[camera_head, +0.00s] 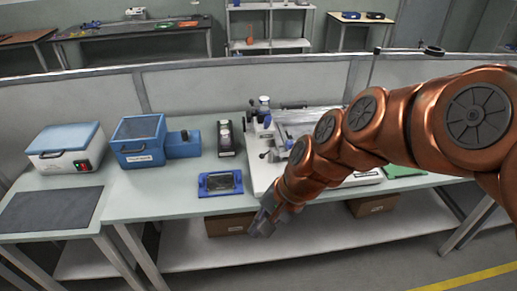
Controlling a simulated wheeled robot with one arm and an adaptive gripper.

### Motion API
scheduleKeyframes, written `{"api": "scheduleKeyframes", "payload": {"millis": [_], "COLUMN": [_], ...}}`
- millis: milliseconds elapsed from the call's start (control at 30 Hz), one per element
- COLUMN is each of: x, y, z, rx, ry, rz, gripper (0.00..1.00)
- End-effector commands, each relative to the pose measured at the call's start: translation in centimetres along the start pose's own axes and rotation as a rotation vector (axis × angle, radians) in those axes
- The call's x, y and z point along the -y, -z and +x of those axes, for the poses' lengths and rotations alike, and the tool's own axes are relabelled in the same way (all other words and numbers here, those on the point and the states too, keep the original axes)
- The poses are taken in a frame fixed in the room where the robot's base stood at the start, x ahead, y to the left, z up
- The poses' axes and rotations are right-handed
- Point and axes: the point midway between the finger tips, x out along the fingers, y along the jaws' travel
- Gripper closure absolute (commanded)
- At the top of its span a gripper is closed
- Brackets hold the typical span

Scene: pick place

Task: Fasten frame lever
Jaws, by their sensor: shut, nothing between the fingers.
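A white-based bench machine (258,178) stands on the table, partly hidden behind my arm. On its left side are small levers and knobs with blue and dark parts (264,117). A flat grey frame-like part (306,118) lies across its top. I cannot tell which part is the frame lever or whether it is fastened. My gripper (260,227) is shut and empty, pointing down in front of the table's front edge. It is apart from the machine, below and left of it in the picture.
A blue framed plate (220,183) and a small dark device (226,139) sit left of the machine. Further left are a blue box device (140,140) and a blue-lidded white box (66,148). Cardboard boxes (230,224) stand on the lower shelf.

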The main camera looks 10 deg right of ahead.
Motion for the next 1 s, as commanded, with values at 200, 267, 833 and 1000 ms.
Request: {"api": "scheduleKeyframes", "payload": {"millis": [200, 267, 833, 1000], "x": [-9.1, -11.3, -17.0, -17.0], "y": [-3.9, -4.5, -6.2, -6.2], "z": [-3.0, -3.9, -6.8, -6.8], "rx": [0.012, 0.027, 0.081, 0.081], "ry": [-0.293, -0.361, -0.537, -0.536], "rz": [-0.359, -0.423, -0.568, -0.567], "gripper": [1.0, 1.0, 1.0, 1.0]}}
